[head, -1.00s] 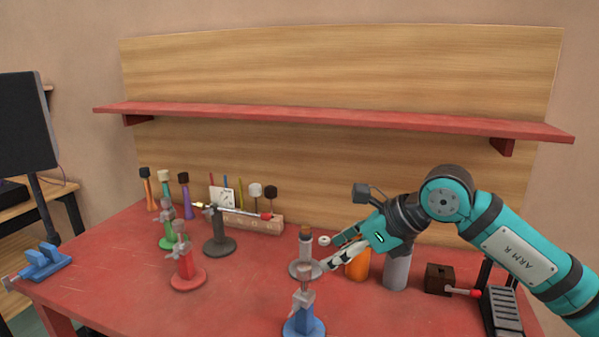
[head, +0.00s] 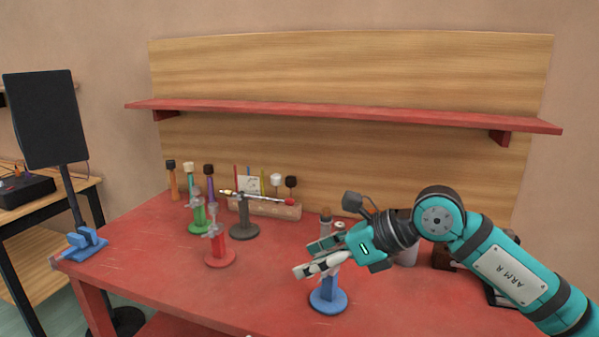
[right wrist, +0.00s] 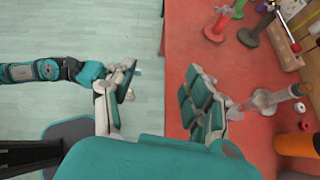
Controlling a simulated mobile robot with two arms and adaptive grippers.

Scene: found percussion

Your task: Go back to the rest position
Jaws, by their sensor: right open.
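My right gripper (head: 312,262) is open, with nothing between its fingers. In the head view it hangs over the front right part of the red table (head: 170,255), in front of a blue-based stand (head: 328,300) and hiding that stand's upper part. In the right wrist view its two fingers (right wrist: 155,103) are spread wide over the floor and table edge. My left arm's gripper (right wrist: 123,78) shows in the right wrist view, partly behind a finger, over the floor; its jaw state is unclear. It is outside the head view.
Red (head: 220,250), green (head: 199,215) and dark (head: 243,228) stands occupy the table's left half. A grey cylinder (head: 404,253) stands behind my right wrist. An orange cylinder (right wrist: 296,145) lies at right in the wrist view. A red shelf (head: 330,113) crosses the back panel. The front middle table is clear.

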